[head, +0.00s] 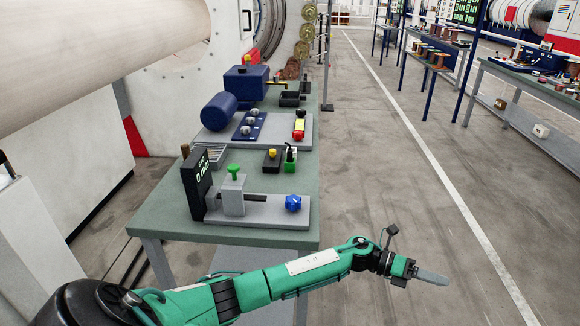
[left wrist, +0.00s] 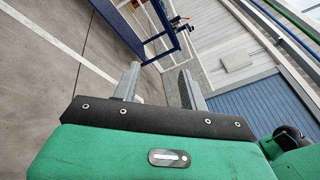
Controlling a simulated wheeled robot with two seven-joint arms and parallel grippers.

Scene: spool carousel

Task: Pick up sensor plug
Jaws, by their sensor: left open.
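I cannot single out the sensor plug with certainty. A small green and black piece (head: 290,158) stands on the green-topped bench, beside a black box with a yellow button (head: 271,160); it may be the plug. My left gripper (head: 430,277) is out over the floor, to the right of the bench and well apart from everything on it. In the left wrist view its two fingers (left wrist: 158,88) are spread with nothing between them. My right gripper is not in view.
The bench (head: 160,222) holds a measuring fixture with a blue knob (head: 293,203), a black display (head: 195,185), a blue cylinder (head: 218,111) and a red and yellow piece (head: 299,129). The floor aisle (head: 385,150) right of the bench is clear. More benches stand far right.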

